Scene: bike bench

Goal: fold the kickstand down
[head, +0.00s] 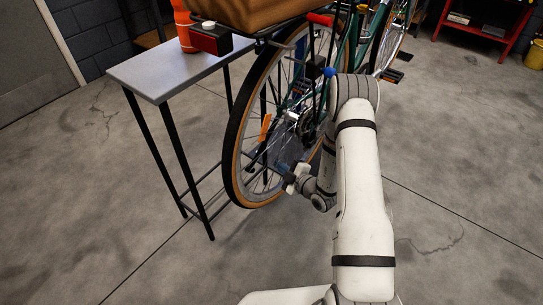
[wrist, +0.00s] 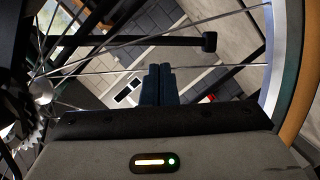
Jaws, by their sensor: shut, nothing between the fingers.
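The bicycle's rear wheel (head: 237,160), with a tan tyre wall, stands near the middle of the head view. In the wrist view a black bar with a squared end, which looks like the kickstand (wrist: 150,41), runs across behind the spokes. My gripper (wrist: 158,72) is shut and empty, its dark blue fingers side by side just below the bar in the picture. I cannot tell whether they touch it. In the head view my gripper (head: 283,167) is low beside the wheel; the kickstand is hard to make out there among the spokes.
A grey-topped side table (head: 165,72) with black legs stands left of the wheel, with a red-orange bottle (head: 183,20) at its back. A brown bag (head: 255,12) sits on the rear rack. A red shelf (head: 480,28) stands far right. The floor right of my arm is clear.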

